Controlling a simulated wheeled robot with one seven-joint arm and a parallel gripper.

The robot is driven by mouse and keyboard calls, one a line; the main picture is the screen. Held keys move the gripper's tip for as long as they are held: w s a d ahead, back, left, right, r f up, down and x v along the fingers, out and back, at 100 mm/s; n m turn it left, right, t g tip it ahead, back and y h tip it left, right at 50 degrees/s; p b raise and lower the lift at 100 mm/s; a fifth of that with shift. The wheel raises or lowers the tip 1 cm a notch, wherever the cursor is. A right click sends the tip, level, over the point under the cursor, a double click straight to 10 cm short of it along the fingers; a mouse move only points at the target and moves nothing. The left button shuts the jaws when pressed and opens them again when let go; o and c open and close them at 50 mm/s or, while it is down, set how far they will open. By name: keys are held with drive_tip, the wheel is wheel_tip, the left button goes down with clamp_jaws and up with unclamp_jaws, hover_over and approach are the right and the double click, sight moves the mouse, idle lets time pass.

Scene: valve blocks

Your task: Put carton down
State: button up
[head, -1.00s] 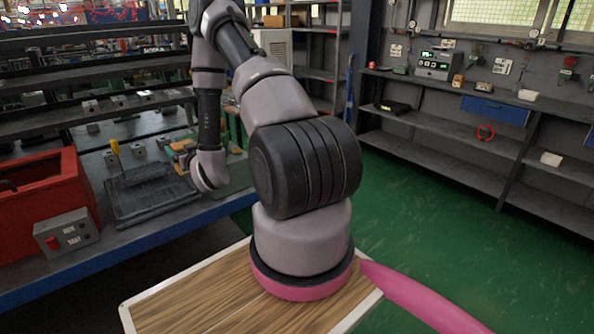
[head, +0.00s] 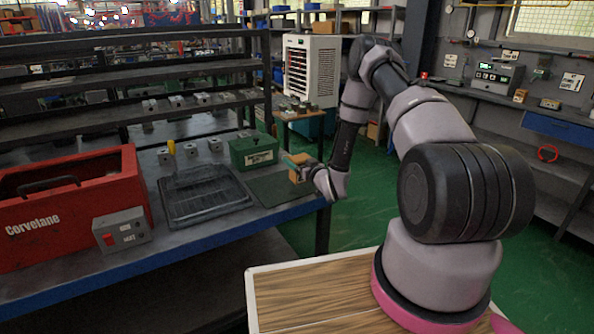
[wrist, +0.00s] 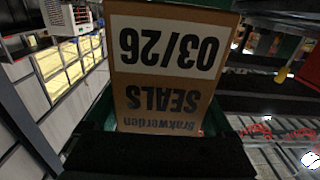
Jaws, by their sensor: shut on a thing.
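The carton is a small brown box. In the head view the carton (head: 299,167) is at my gripper (head: 301,171), over or beside the far right part of the bench. In the wrist view the carton (wrist: 165,65) fills the middle, with "03/26" and "SEALS" upside down on its face. My gripper is shut on it, with green parts along its sides. A dark green mat (head: 277,190) lies on the bench just below and left of the carton. I cannot tell whether the carton touches the mat; its underside is hidden.
A green box (head: 254,152) stands behind the mat. A black tray (head: 203,196) lies left of it, then a red toolbox (head: 72,200) and a grey switch box (head: 121,231). Several small metal blocks line the back of the bench (head: 200,252). Green floor lies open to the right.

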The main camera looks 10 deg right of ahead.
drive_tip(key=shift+a+f, duration=0.15)
drive_tip(key=shift+f, duration=1.65)
drive_tip(key=shift+f, duration=0.1)
drive_tip(key=o, duration=1.4)
